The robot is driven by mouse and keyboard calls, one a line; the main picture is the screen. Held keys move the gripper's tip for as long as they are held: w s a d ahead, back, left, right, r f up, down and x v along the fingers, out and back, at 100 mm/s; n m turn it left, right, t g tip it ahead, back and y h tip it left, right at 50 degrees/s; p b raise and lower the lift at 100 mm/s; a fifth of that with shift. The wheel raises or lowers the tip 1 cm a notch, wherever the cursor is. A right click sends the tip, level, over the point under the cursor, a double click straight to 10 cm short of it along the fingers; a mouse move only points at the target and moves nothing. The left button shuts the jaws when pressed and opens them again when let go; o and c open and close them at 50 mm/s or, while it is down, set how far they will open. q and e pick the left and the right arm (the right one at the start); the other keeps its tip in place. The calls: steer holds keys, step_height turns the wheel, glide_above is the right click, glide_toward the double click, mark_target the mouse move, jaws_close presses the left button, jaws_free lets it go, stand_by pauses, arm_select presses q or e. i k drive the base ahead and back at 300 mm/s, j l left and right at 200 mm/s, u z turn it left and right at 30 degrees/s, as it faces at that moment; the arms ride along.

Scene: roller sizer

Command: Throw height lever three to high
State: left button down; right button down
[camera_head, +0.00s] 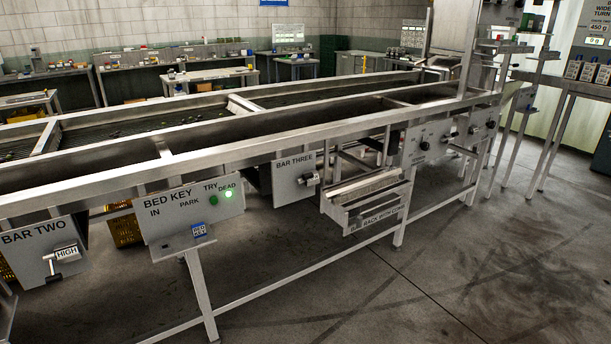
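The BAR THREE plate (294,179) hangs on the near side of the long metal sizer frame, around the middle of the view. A small lever (309,180) sticks out at its right side. It is too small to read its setting. The BAR TWO plate (45,252) is at the lower left, with a lever (55,263) beside a HIGH tag (67,253). Neither of my grippers shows in this view.
A metal tray (366,186) juts out right of BAR THREE. More control plates (427,141) stand further right. The front floor is clear.

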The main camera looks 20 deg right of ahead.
mark_target(308, 177)
steer(key=i+l+u, duration=0.15)
steer(key=i+l, duration=0.15)
steer(key=i+l+u, duration=0.15)
steer(key=i+l, duration=0.15)
steer(key=i+l+u, duration=0.15)
steer(key=l, duration=0.35)
steer(key=i+l+u, duration=0.2)
steer(key=i+l, duration=0.15)
steer(key=l, duration=0.1)
